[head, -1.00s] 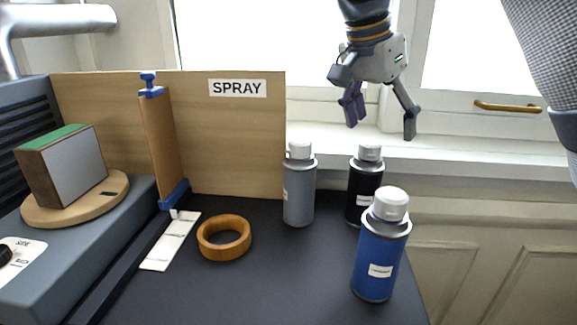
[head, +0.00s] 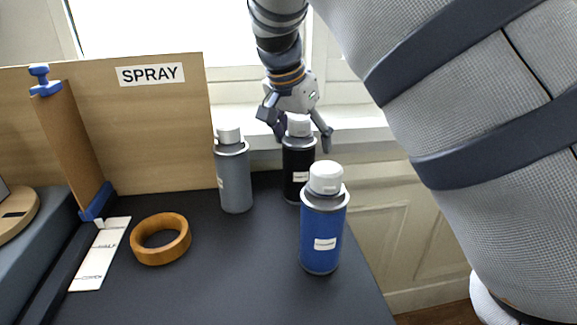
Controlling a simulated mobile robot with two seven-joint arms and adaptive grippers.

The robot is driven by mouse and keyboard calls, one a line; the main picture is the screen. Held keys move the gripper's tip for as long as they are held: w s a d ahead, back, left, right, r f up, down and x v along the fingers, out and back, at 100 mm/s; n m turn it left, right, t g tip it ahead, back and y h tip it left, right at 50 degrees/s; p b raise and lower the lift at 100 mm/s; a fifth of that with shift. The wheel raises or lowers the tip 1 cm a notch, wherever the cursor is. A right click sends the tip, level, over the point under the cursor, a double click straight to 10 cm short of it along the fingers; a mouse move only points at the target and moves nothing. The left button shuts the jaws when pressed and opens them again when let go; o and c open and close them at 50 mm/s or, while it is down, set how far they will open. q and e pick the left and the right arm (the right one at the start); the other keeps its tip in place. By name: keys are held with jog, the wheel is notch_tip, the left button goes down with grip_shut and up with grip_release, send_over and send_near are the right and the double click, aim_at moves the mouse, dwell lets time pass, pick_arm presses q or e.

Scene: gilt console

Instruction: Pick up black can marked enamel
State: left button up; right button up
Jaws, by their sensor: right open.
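The black can (head: 298,168) with a white cap and a small white label stands upright at the back right of the dark tabletop. The label is too small to read. My right gripper (head: 302,142) is open, with its fingers to either side of the can's cap and upper part in the picture. The left finger is partly hidden behind the can's top. I cannot tell whether the fingers touch it. My left gripper is not in view.
A blue can (head: 322,225) stands in front of the black one, and a grey can (head: 233,175) to its left. A wooden ring (head: 160,252) and a white strip (head: 101,254) lie left. A wooden SPRAY board (head: 150,135) stands behind. The table's right edge is close.

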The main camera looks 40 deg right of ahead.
grip_shut()
